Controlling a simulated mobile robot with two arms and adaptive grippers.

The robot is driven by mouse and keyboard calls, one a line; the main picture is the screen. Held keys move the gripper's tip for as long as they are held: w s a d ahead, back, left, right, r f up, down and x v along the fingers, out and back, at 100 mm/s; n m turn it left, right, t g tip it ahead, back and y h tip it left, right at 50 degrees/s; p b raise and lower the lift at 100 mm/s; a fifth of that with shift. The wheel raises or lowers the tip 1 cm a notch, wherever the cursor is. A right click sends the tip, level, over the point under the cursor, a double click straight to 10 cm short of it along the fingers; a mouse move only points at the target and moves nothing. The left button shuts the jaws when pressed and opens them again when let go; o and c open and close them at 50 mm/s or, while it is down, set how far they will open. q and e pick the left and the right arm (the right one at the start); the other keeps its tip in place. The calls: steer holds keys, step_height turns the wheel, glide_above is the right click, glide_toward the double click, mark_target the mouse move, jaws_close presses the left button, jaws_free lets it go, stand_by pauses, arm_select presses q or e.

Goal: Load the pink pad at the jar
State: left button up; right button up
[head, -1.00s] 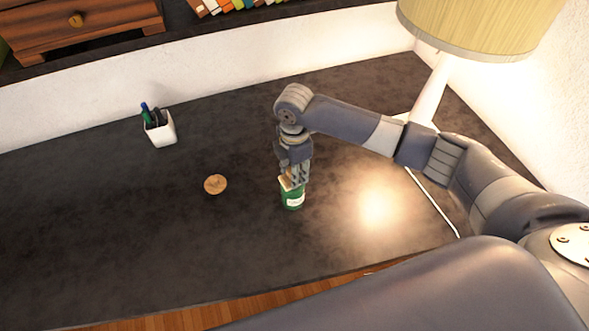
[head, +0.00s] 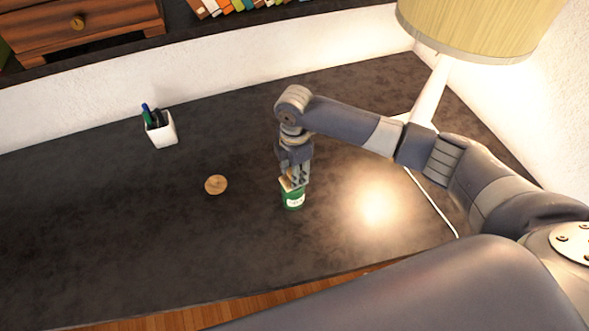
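A small green jar (head: 293,201) with a white label stands upright on the dark desk in the head view. My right gripper (head: 298,182) points down right at the jar's top, its fingers overlapping the jar's upper edge. A small pale cream piece (head: 285,184) shows at the jar's top beside the fingers; I cannot tell whether it is the jar's rim or something held. No clearly pink pad can be made out. Whether the fingers are closed on anything is too small to tell. My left gripper is not in view.
A round tan wooden disc (head: 216,185) lies left of the jar. A white pen cup (head: 162,130) stands farther back left. A lamp (head: 432,92) stands at the back right, behind my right arm. The desk's left front part is clear.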

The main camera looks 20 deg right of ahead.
steer(key=shift+w+r+p, duration=0.1)
steer(key=shift+r+p, duration=1.95)
steer(key=shift+r, duration=1.25)
